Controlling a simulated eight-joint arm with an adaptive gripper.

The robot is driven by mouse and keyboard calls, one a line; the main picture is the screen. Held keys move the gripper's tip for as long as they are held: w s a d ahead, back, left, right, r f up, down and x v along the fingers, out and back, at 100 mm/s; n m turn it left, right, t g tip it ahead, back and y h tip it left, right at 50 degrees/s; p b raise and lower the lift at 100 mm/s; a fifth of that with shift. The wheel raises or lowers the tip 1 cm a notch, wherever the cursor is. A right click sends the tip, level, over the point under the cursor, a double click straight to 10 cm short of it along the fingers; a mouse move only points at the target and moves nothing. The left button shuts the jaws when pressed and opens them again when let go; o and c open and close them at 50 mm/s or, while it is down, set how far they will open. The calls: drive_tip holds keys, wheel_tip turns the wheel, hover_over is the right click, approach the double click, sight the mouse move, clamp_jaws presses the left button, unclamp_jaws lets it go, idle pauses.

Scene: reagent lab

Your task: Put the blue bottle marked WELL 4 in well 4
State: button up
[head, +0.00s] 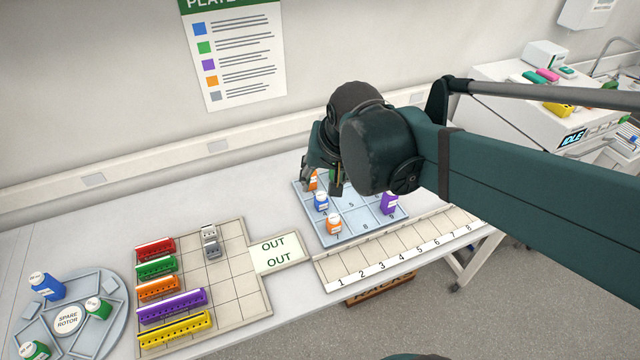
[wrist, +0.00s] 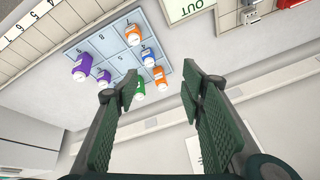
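A blue bottle (head: 321,203) with a white cap stands upright on the light-blue numbered plate (head: 345,238). It is in the left column, left of the cell marked 5, where well 4 would lie; its label is too small to read. It also shows in the wrist view (wrist: 148,58), between two orange bottles. My gripper (head: 322,188) is above the back left of the plate. In the wrist view my gripper (wrist: 160,88) is open, with its fingers wide apart and nothing held. Another blue bottle (head: 47,287) stands on the spare rotor at the far left.
On the plate are orange bottles (head: 333,224), purple bottles (wrist: 82,68) and a green bottle (wrist: 138,90). A numbered strip (head: 385,262) runs along the front. A rack tray (head: 232,283) and the spare rotor (head: 100,330) stand left. The table behind the rack tray is clear.

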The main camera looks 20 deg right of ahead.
drive_tip(key=s+a+r+n+t, duration=0.1)
drive_tip(key=s+a+n+t, duration=0.1)
drive_tip(key=s+n, duration=0.3)
drive_tip(key=shift+s, duration=1.15)
drive_tip(key=shift+f, duration=0.1)
